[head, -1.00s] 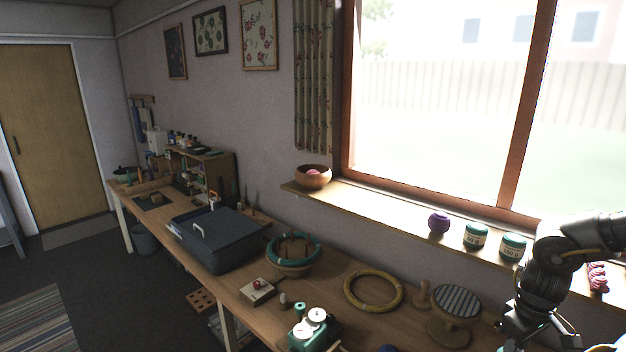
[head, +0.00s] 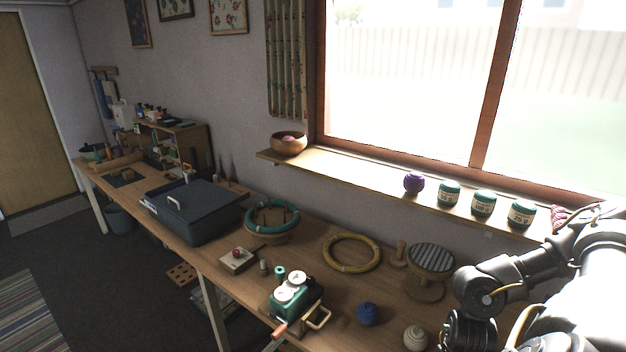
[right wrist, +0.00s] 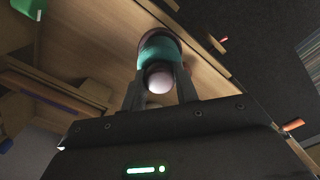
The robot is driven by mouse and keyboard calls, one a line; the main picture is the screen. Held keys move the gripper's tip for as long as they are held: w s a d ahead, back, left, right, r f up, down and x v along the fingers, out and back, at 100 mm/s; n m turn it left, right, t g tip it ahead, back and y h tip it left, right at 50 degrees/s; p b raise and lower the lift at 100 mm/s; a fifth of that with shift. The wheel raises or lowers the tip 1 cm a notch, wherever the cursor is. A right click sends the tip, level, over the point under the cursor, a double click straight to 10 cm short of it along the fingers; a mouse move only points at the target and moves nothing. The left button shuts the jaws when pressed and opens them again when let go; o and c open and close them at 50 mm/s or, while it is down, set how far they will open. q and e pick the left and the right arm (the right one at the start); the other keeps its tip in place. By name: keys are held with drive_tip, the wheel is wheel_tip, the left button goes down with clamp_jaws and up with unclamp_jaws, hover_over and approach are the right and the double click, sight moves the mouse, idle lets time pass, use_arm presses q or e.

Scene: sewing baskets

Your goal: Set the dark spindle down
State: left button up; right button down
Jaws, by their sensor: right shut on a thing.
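My right gripper (right wrist: 158,84) shows in the right wrist view, its two fingers closed on the sides of a spindle (right wrist: 158,48). The spindle has a dark reddish-brown far end, a teal wound band and a pale round near end. Wooden board surfaces lie behind it; I cannot tell whether it touches any of them. In the head view my right arm comes in at the lower right, and its gripper and the spindle are out of sight. My left gripper is in neither view.
The long wooden bench (head: 330,302) holds a green winder (head: 295,293), a yellow hoop (head: 351,253), a striped round stand (head: 431,258), a blue ball (head: 369,314), a cream ball (head: 415,338) and a dark case (head: 195,210). Jars (head: 484,203) line the windowsill.

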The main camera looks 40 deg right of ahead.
drive_tip(key=shift+w+a+n+b, duration=0.8)
drive_tip(key=shift+w+a+n, duration=0.9)
drive_tip(key=shift+w+a, duration=2.35)
drive_tip(key=shift+w+a+n+b, duration=0.75)
drive_tip(key=shift+w+a+n, duration=1.45)
drive_tip(key=shift+a, duration=3.1)
drive_tip(key=w+a+r+n+b, duration=0.2)
drive_tip(key=w+a+r, duration=0.3)
drive_tip(key=w+r, duration=0.6)
drive_tip(key=shift+w+r+n, duration=0.15)
drive_tip(key=shift+w+n, duration=0.15)
drive_tip(key=shift+w, duration=0.7)
